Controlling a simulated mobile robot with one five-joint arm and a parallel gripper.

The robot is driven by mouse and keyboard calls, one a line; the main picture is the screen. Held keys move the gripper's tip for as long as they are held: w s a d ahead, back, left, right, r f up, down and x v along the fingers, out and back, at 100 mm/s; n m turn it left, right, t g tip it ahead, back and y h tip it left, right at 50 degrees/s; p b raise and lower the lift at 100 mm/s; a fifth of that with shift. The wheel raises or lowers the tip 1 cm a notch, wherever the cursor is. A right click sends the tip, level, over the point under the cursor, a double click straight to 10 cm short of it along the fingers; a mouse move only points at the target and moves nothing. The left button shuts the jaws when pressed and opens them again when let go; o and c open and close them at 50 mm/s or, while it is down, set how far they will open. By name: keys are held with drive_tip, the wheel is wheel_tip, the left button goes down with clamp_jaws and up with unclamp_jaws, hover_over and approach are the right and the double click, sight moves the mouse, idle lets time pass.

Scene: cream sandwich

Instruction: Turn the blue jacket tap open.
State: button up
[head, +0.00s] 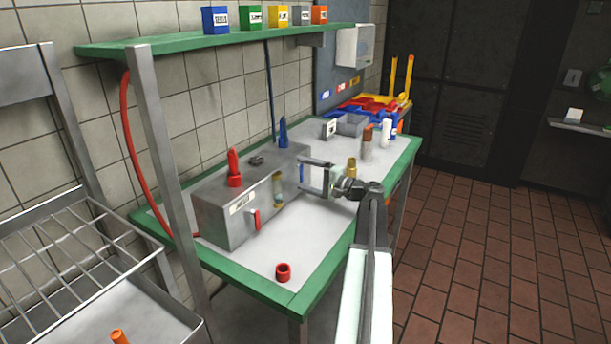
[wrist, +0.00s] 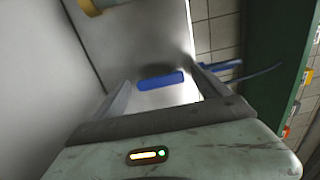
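The steel box (head: 225,205) stands on the bench with a red cone-shaped fitting (head: 234,167) and a blue one (head: 283,132) on top. The blue tap handle (head: 301,173) is on the front face near its right end, partly hidden by my gripper. In the wrist view the blue handle (wrist: 160,80) is a short bar, lying nearly level in the picture. My gripper (head: 303,175) is open at the box's front, with the handle showing between its two fingers. Whether a finger touches the handle I cannot tell.
A red tap handle (head: 254,220) sits on the box's front further left. A brass-coloured fitting (head: 278,190) shows between the taps. A red ring (head: 283,272) lies on the bench. Bottles (head: 367,143) stand behind my arm. A green shelf (head: 215,40) overhangs the bench.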

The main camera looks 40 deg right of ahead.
drive_tip(key=v, duration=0.7)
drive_tip(key=shift+s+d, duration=0.1)
drive_tip(key=shift+s, duration=0.3)
